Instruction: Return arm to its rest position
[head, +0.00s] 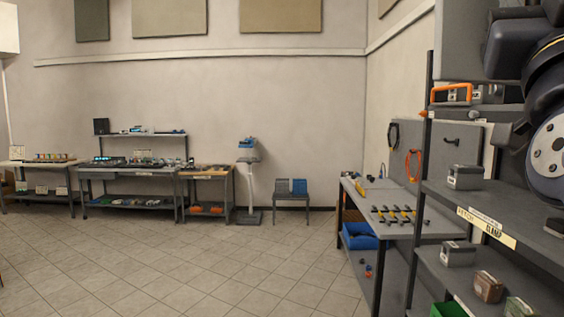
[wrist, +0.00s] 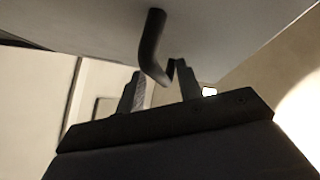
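My gripper (wrist: 160,82) shows in the wrist view with its two grey fingers apart and nothing held between them. A dark bent bar, like a hook (wrist: 151,45), hangs from a pale surface just beyond the fingers. Its lower end lies between the fingertips in the picture, close to the right one; I cannot tell whether they touch. In the head view my arm (head: 545,130) is folded at the upper right, and my gripper is out of that view.
A grey shelf rack (head: 480,205) with boxes stands close at right, partly behind my arm. A workbench (head: 425,228) with several tools is beyond it, below a pegboard (head: 408,140). Benches (head: 130,172) line the far wall. The tiled floor (head: 190,265) is clear at centre and left.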

